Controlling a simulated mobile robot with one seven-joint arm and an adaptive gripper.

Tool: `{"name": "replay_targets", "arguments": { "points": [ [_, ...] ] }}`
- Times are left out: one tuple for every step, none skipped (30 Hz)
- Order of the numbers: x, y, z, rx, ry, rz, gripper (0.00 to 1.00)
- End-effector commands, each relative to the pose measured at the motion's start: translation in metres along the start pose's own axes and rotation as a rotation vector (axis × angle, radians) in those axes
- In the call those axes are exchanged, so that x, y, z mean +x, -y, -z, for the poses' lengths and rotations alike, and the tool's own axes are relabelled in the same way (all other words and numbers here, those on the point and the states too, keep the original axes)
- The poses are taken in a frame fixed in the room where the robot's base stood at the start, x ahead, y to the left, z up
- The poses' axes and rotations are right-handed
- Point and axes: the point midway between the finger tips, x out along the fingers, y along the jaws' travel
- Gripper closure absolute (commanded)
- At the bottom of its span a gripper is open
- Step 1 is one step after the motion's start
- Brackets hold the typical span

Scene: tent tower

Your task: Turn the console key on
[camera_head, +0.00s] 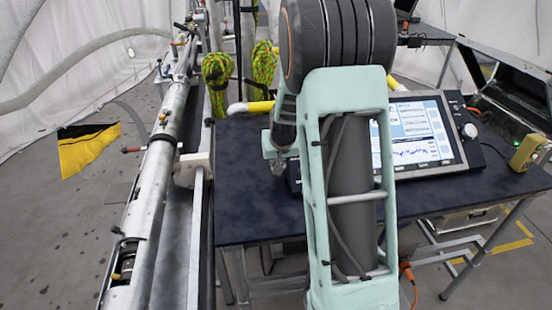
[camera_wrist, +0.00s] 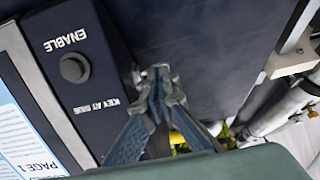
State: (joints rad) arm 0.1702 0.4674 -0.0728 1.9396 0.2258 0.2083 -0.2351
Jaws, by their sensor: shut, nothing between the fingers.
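The console (camera_head: 425,133) stands on the dark table, its lit screen partly hidden behind my arm. In the wrist view its dark panel (camera_wrist: 85,105) appears upside down at the left, with the label ENABLE, a round black knob (camera_wrist: 74,67) and the words KEY AT SIDE. My gripper (camera_wrist: 158,76) is shut and empty, its fingertips together just beside the panel's side edge. A small metallic bit (camera_wrist: 136,74) shows by the fingertips at that edge; I cannot tell whether it is the key or whether the fingers touch it. The key's position cannot be read.
The dark table top (camera_head: 250,200) is clear left of the console. A long metal pipe assembly (camera_head: 150,190) runs along the table's left side. A yellow handheld box (camera_head: 528,152) sits at the right edge, near an open black case (camera_head: 510,85). Yellow-green straps (camera_head: 217,80) hang behind.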

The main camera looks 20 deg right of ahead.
Motion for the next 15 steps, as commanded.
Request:
{"name": "replay_targets", "arguments": {
  "points": [
    [0.000, 0.000, 0.000, 0.000, 0.000, 0.000, 1.00],
    [0.000, 0.000, 0.000, 0.000, 0.000, 0.000, 1.00],
    [0.000, 0.000, 0.000, 0.000, 0.000, 0.000, 1.00],
    [0.000, 0.000, 0.000, 0.000, 0.000, 0.000, 1.00],
    [0.000, 0.000, 0.000, 0.000, 0.000, 0.000, 1.00],
    [0.000, 0.000, 0.000, 0.000, 0.000, 0.000, 1.00],
    [0.001, 0.000, -0.001, 0.000, 0.000, 0.000, 1.00],
    [0.001, 0.000, -0.001, 0.000, -0.001, 0.000, 1.00],
    [0.002, 0.000, -0.002, 0.000, -0.001, 0.000, 1.00],
    [0.003, 0.000, -0.003, 0.000, -0.001, 0.000, 1.00],
    [0.004, 0.000, -0.004, 0.000, -0.001, 0.000, 1.00],
    [0.006, 0.000, -0.006, 0.000, -0.002, 0.000, 1.00],
    [0.007, 0.000, -0.007, 0.000, -0.001, 0.000, 1.00],
    [0.008, 0.000, -0.009, 0.001, -0.001, 0.000, 1.00],
    [0.010, 0.000, -0.011, 0.001, -0.001, 0.000, 1.00]
  ]
}}
